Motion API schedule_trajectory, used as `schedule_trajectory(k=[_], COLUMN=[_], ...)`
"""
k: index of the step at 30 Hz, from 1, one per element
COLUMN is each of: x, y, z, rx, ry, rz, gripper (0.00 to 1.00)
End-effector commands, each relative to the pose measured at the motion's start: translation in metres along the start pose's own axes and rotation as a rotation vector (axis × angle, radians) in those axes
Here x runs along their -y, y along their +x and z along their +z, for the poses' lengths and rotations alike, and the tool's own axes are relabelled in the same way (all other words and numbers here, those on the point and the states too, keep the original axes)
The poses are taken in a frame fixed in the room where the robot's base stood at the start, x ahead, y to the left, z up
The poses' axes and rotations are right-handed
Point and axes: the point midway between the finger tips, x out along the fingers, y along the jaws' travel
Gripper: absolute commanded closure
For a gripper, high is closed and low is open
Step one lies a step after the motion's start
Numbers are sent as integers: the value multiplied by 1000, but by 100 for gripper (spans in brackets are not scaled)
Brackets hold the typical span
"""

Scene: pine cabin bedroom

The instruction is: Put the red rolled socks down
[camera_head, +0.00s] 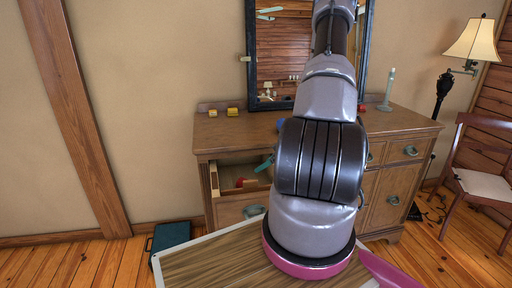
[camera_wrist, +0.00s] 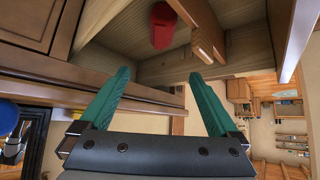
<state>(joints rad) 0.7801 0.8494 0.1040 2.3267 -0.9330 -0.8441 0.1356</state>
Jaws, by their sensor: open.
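The red rolled socks (camera_head: 240,183) lie inside the open top-left drawer (camera_head: 215,177) of the wooden dresser. They also show in the wrist view (camera_wrist: 165,27), resting on the drawer's wooden bottom near a wooden piece. My gripper (camera_wrist: 160,76) has its two green fingers spread wide with nothing between them. The socks are beyond the fingertips and apart from them. In the head view my arm hides most of the gripper; only a green finger (camera_head: 264,165) shows by the drawer's right side.
The dresser top (camera_head: 225,137) carries two small yellow items (camera_head: 232,112) and a candlestick (camera_head: 388,90). A mirror (camera_head: 277,50) stands behind. A teal box (camera_head: 170,235) is on the floor. A lamp (camera_head: 473,45) and chair (camera_head: 480,180) stand right. A pale-edged wooden surface (camera_head: 205,262) lies in front.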

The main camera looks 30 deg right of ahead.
Motion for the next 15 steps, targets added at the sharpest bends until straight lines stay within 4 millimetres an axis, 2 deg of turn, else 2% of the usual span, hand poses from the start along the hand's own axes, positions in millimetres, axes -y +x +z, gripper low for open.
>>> schedule_trajectory(k=[4,8,12,15], x=[-2,-17,-39,-44], y=[-3,-16,-51,-84], z=[-3,-25,-72,-110], rx=[8,60,151,200], ry=[-3,-10,6,47], rz=[9,75,219,326], gripper=[3,3,3,3])
